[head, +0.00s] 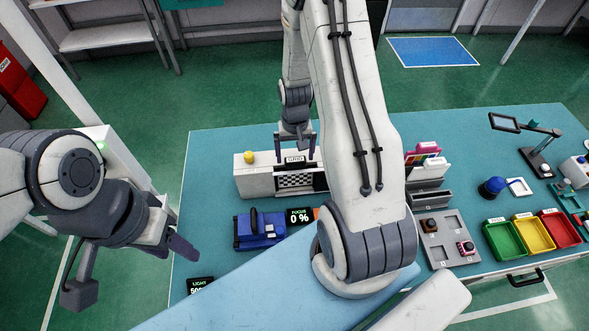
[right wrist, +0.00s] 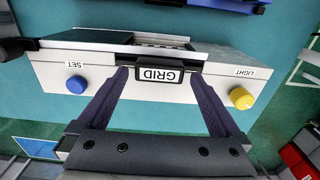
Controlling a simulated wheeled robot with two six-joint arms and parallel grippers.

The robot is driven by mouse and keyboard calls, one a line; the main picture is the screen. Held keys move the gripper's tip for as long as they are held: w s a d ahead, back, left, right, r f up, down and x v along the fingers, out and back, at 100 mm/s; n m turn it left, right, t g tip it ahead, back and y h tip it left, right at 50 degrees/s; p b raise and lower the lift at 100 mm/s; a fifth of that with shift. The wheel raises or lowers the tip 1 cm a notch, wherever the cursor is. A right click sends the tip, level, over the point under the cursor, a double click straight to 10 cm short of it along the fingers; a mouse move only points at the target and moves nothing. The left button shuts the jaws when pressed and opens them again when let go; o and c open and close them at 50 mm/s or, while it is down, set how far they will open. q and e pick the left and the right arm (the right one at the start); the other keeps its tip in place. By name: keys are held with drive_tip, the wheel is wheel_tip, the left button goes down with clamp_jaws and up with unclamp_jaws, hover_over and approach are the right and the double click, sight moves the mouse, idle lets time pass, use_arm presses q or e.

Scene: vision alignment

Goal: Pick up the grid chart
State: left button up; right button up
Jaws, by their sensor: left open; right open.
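The grid chart is a checkered panel (head: 297,181) at the front of a white box, with a black GRID tab (head: 295,160) on top. The GRID tab also shows in the right wrist view (right wrist: 160,76). My right gripper (head: 297,152) is open above the box. In the right wrist view its two fingertips (right wrist: 160,84) stand on either side of the GRID tab, with a small gap on each side. My left gripper (head: 174,240) is open and empty, off the table's left edge.
The white box (right wrist: 210,90) carries a blue SET knob (right wrist: 76,84) and a yellow LIGHT knob (right wrist: 241,98). A blue device (head: 260,229) stands in front. Coloured trays (head: 534,234) and a grey fixture (head: 448,240) are at right. My right arm hides the table's middle.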

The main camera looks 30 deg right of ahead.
drive_tip(key=shift+f, duration=0.9)
clamp_jaws()
drive_tip(key=shift+r, duration=0.1)
